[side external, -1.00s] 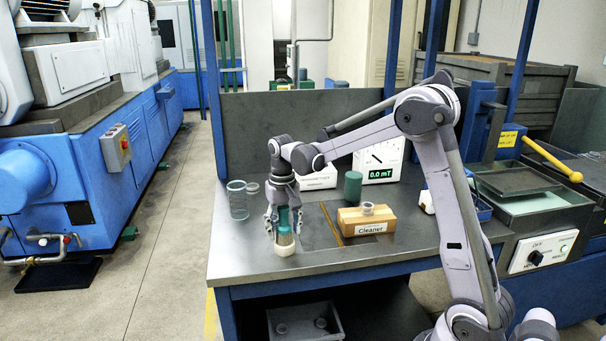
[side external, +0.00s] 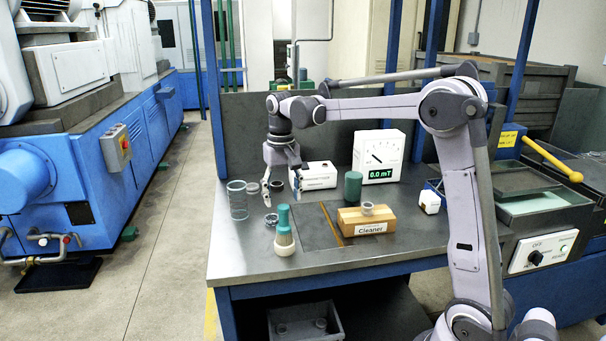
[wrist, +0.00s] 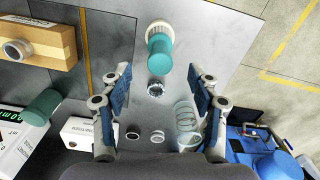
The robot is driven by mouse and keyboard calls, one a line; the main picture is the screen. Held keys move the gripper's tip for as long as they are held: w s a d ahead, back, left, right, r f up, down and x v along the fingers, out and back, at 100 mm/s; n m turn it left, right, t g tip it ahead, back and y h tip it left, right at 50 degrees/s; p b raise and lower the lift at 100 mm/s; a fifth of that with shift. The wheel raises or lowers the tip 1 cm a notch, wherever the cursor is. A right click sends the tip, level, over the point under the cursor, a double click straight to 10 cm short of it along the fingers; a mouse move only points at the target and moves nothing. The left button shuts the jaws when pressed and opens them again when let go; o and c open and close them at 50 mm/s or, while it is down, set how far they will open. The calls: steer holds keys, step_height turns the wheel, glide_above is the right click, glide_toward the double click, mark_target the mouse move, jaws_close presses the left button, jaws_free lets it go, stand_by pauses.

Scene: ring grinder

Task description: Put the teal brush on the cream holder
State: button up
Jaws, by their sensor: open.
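The teal brush (side external: 284,228) stands upright, bristles down, on the cream holder (side external: 285,248) near the table's front left. In the wrist view the brush (wrist: 160,58) is seen from above, its teal handle hiding most of its bristles, with the ribbed cream holder (wrist: 158,30) showing behind it. My gripper (side external: 282,196) is open and empty, raised behind and above the brush and apart from it. In the wrist view its two fingers (wrist: 160,84) are spread wide with nothing between them touching either one.
A metal ring (side external: 271,219) lies behind the brush. A clear glass cylinder (side external: 238,200) stands left. The table front is clear.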

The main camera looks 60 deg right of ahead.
step_height(320, 180, up, 2)
steer(key=shift+r, duration=0.1)
steer(key=shift+s+a+r, duration=0.15)
steer(key=shift+s+a, duration=0.05)
steer(key=shift+a, duration=0.05)
steer(key=s+a+f+n+t, duration=0.2)
steer(key=s+a+n+t, duration=0.1)
steer(key=s+a, duration=0.3)
steer(key=s+a+f+n+t, duration=0.3)
steer(key=s+a, duration=0.4)
steer(key=s, duration=0.3)
steer(key=shift+s+f+n+t, duration=0.25)
steer(key=shift+s+n+t, duration=0.15)
steer(key=shift+t, duration=0.2)
